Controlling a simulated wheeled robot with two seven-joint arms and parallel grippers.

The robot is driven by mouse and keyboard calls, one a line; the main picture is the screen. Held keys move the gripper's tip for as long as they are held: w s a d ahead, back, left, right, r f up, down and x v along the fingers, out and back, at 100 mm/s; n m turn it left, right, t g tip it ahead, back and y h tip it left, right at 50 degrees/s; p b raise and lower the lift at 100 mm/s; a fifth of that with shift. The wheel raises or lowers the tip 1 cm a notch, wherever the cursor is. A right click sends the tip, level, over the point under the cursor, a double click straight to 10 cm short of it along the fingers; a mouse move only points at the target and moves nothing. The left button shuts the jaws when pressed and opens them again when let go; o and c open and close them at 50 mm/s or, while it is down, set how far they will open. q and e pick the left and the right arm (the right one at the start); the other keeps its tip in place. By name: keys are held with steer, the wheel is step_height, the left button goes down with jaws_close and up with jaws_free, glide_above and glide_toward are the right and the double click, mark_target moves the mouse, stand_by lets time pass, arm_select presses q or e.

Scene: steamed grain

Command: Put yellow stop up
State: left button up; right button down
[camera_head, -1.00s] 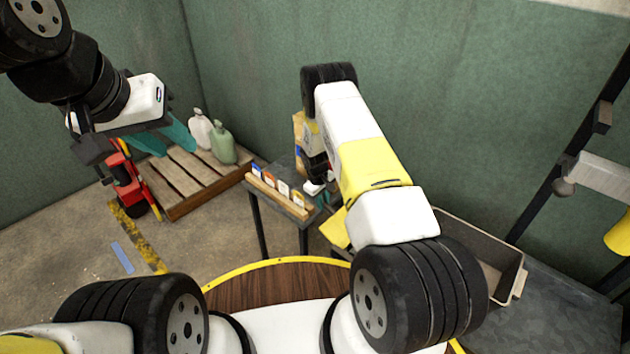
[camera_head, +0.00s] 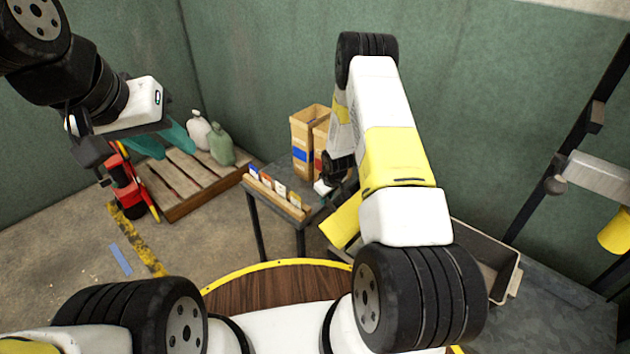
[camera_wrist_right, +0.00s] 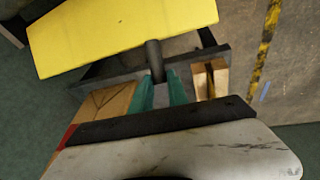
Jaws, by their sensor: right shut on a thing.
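The yellow stop is a flat yellow plate (camera_wrist_right: 120,35) on a short dark stem (camera_wrist_right: 154,60). In the right wrist view it fills the upper left, and the stem is between the teal fingers of my right gripper (camera_wrist_right: 158,92), which is shut on it. In the head view the yellow plate (camera_head: 342,222) shows tilted beside the small table, partly behind my right forearm; the right fingertips are hidden there. My left gripper (camera_head: 166,142) is empty, its teal fingers apart, in front of the wooden pallet.
A small dark table (camera_head: 262,180) holds a wooden card rack (camera_head: 274,194). A grey bin (camera_head: 487,258) is at the right. Two jugs (camera_head: 210,138) stand on the pallet (camera_head: 183,188). A metal rack with a yellow part (camera_head: 616,233) is far right.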

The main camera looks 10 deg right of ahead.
steer(key=s+d+r+m+t+y, duration=0.1)
steer(key=s+d+r+t+y, duration=0.4)
steer(key=s+d+t, duration=0.3)
steer(key=shift+s+d+r+y, duration=0.2)
steer(key=shift+s+d+y, duration=0.35)
steer(key=shift+s, duration=1.25)
steer(key=c, duration=1.3)
jaws_free()
steer(key=v, duration=0.7)
steer(key=shift+s, duration=0.45)
